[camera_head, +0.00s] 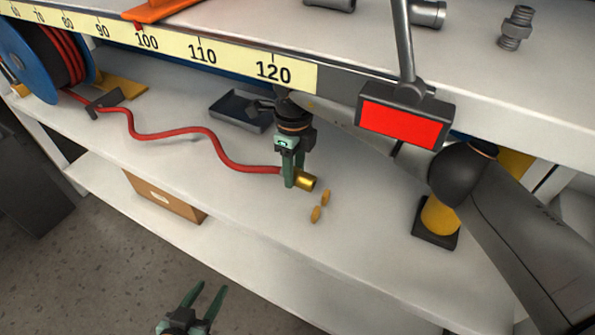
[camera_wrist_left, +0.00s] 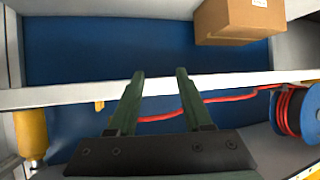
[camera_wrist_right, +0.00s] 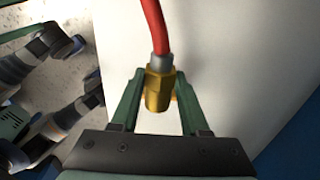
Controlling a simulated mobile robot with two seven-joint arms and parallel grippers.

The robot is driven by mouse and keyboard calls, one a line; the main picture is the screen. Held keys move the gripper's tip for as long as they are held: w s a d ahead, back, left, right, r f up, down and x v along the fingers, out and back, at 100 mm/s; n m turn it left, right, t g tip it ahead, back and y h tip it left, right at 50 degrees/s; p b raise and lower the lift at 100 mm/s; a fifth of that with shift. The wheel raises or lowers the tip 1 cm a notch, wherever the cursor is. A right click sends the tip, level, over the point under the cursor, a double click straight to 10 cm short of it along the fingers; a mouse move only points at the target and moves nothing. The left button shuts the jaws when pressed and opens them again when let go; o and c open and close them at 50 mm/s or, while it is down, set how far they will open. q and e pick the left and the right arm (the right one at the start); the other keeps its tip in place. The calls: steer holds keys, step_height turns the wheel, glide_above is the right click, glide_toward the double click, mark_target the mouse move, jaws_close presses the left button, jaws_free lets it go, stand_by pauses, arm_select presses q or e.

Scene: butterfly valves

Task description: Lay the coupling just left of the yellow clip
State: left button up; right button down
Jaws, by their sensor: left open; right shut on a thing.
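The brass coupling (camera_head: 306,181) sits at the end of a red hose (camera_head: 205,131). My right gripper (camera_head: 294,183) is shut on it, above the middle shelf, and the right wrist view shows the coupling (camera_wrist_right: 157,92) between both fingers. The yellow clip, two small upright prongs (camera_head: 315,214), stands on the shelf just right of and nearer than the coupling. The coupling is outside the clip; I cannot tell whether it touches the shelf. My left gripper (camera_head: 204,294) is open and empty, in front of the shelves; its fingers also show in the left wrist view (camera_wrist_left: 159,75).
A blue reel (camera_head: 27,62) carries the hose at the left. A dark tray (camera_head: 240,112) lies behind my right gripper. A red-faced panel (camera_head: 402,117) hangs at the upper shelf's edge. A yellow cylinder (camera_head: 440,217) stands at the right. A cardboard box (camera_head: 163,197) sits below.

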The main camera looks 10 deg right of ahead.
steer(key=shift+w+a+b, duration=0.55)
steer(key=shift+a+b, duration=0.05)
steer(key=shift+a, duration=0.25)
arm_select(q)
steer(key=w+r+m+t+h+b, duration=0.1)
steer(key=w+r+t+b, duration=0.1)
steer(key=r, duration=0.3)
steer(key=w+r+m+t+h+b, duration=0.1)
steer(key=w+r+t+b, duration=0.1)
steer(key=r, duration=0.4)
steer(key=shift+d+r+t+b, duration=0.3)
steer(key=shift+t+b, duration=0.15)
steer(key=shift+t, duration=0.95)
arm_select(e)
steer(key=shift+w+a+f, duration=0.2)
steer(key=shift+a+f, duration=0.1)
steer(key=shift+f, duration=0.65)
steer(key=shift+w+a+f, duration=0.2)
steer(key=shift+a+f, duration=0.1)
steer(key=shift+f, duration=0.7)
steer(key=shift+w+a+f, duration=0.2)
steer(key=shift+a+f, duration=0.1)
steer(key=shift+f, duration=0.65)
steer(key=shift+c, duration=1.6)
jaws_free()
